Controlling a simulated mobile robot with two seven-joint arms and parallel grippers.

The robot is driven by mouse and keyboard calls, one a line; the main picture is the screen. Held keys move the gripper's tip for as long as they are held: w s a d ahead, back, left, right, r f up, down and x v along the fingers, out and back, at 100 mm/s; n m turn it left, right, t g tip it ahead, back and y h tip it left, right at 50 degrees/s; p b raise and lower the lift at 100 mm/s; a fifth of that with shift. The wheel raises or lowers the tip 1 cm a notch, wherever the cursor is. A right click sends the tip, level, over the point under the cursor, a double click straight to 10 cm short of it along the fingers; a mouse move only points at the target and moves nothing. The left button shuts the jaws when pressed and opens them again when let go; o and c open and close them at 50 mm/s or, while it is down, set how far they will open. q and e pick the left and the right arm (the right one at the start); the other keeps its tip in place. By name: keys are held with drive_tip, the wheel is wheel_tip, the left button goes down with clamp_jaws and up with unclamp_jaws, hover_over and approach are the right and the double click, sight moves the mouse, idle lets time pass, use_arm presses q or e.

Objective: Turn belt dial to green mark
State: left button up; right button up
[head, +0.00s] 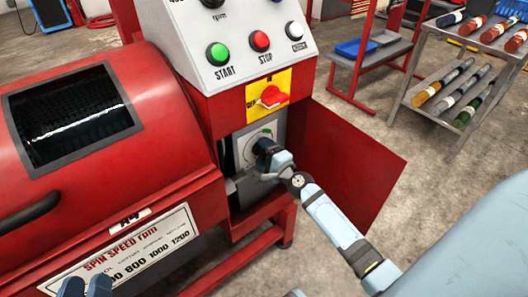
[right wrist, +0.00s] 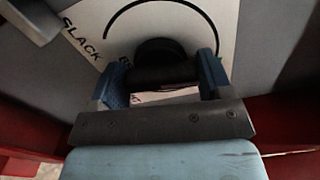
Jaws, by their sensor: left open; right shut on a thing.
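The belt dial is a black knob on a pale plate (head: 243,150) inside the open red cabinet below the yellow switch. My right gripper (head: 266,152) is shut on the dial and hides most of it in the head view. A small green mark (head: 267,132) shows on the plate just above the gripper. In the right wrist view the dial (right wrist: 160,50) sits between the two blue fingers (right wrist: 162,80), with a black arc and the word SLACK at upper left. The dial's pointer cannot be made out. My left gripper (head: 85,287) is open and empty at the bottom left edge.
The cabinet's red door (head: 350,160) hangs open to the right. Above are a red rotary switch (head: 271,96) and START (head: 217,54) and STOP (head: 261,41) buttons. The red drum (head: 120,150) fills the left. A rack of rolled rugs (head: 455,85) stands at right.

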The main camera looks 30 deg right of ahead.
drive_tip(key=m, duration=0.3)
use_arm(q)
drive_tip(key=shift+s+r+p, duration=0.1)
drive_tip(key=shift+r+p, duration=0.25)
drive_tip(key=shift+r, duration=0.15)
use_arm(e)
drive_tip(key=shift+m, duration=1)
use_arm(q)
drive_tip(key=shift+r, duration=0.1)
use_arm(e)
drive_tip(key=o, duration=0.9)
use_arm(q)
drive_tip(key=shift+t, duration=0.3)
drive_tip(key=shift+a, duration=0.1)
wheel_tip(320, 180, down, 3)
drive_tip(key=shift+f+g+b, duration=0.1)
drive_tip(key=shift+g+b, duration=0.7)
drive_tip(key=shift+b, duration=0.3)
use_arm(e)
drive_tip(key=s, duration=0.9)
drive_tip(key=s+d, duration=0.1)
drive_tip(key=s, duration=0.3)
drive_tip(key=shift+s, duration=0.4)
